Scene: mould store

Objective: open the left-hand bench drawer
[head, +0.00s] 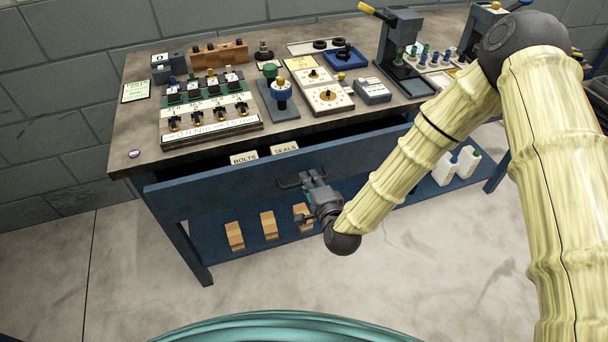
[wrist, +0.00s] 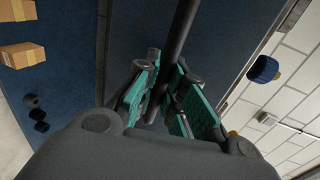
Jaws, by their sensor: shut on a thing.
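The blue drawer front (head: 225,190) of the bench stands out from under the worktop, so the drawer is partly open. Labels reading BOLTS (head: 243,158) and SEALS (head: 285,148) show inside, with a dark gap behind them. The drawer has a dark bar handle (head: 288,184) on its front. My gripper (head: 310,182) is at the handle. In the wrist view, the teal-padded fingers of my gripper (wrist: 165,85) are closed around the dark handle bar (wrist: 184,30). The drawer's deeper inside is hidden in shadow.
The worktop (head: 135,120) carries a fixture rack (head: 210,115), gauges and a press. Several cardboard boxes (head: 269,225) stand on the blue lower shelf, below the drawer, with white bottles (head: 443,168) farther right. The floor in front (head: 140,265) is clear at the left.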

